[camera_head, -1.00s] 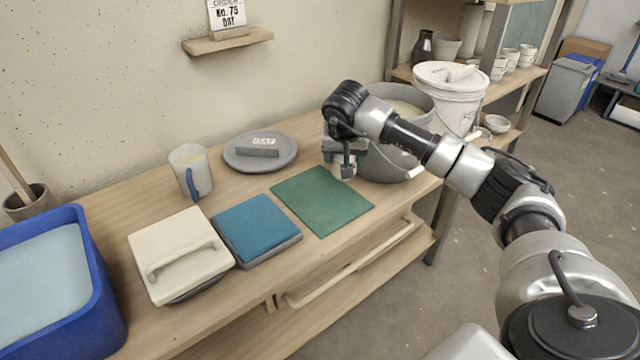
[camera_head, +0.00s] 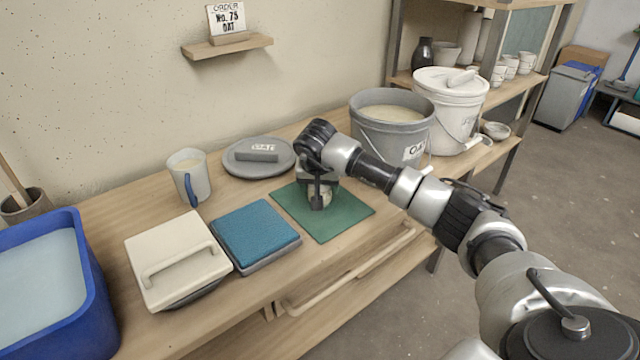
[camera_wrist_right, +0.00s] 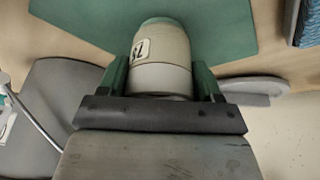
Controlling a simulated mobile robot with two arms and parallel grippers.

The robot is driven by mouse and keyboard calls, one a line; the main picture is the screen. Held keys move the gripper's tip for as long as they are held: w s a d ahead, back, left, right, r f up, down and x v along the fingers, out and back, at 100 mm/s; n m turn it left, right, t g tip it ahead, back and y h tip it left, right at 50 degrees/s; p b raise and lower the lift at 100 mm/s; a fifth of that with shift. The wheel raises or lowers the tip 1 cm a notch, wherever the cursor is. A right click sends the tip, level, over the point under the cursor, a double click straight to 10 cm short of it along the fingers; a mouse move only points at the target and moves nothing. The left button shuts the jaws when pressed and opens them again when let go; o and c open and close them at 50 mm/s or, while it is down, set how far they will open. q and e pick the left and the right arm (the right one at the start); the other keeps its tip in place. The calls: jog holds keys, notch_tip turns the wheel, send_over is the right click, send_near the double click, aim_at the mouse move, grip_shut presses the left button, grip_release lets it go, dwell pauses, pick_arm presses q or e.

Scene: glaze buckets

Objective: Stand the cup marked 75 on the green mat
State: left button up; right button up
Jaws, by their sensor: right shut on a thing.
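The small pale cup (camera_head: 321,197) is held in my right gripper (camera_head: 319,188) over the green mat (camera_head: 345,222). In the right wrist view the cup (camera_wrist_right: 162,62) sits between the two green fingers, shut on its sides. Its label shows dark digits that look like a turned 75. The cup's far end is darker grey-green, and the mat (camera_wrist_right: 225,28) lies beyond it. The arm partly hides the cup in the head view. I cannot tell whether the cup touches the mat. My left gripper is not in view.
The grey OAT bucket (camera_head: 395,135) and white bucket (camera_head: 452,105) stand behind to the right. A grey lid (camera_head: 240,170), a mug (camera_head: 190,178), a blue sponge pad (camera_head: 254,233) and a cream handled lid (camera_head: 180,245) lie left of the mat. A blue tub (camera_head: 90,300) stands far left.

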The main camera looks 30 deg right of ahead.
jog(key=o, duration=1)
jog(key=shift+f, duration=0.15)
jog(key=shift+r, duration=0.3)
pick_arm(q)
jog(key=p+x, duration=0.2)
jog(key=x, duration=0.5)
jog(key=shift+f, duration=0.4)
pick_arm(e)
jog(key=v, duration=1.1)
jog(key=shift+s+r, duration=0.2)
jog(key=shift+r, duration=0.1)
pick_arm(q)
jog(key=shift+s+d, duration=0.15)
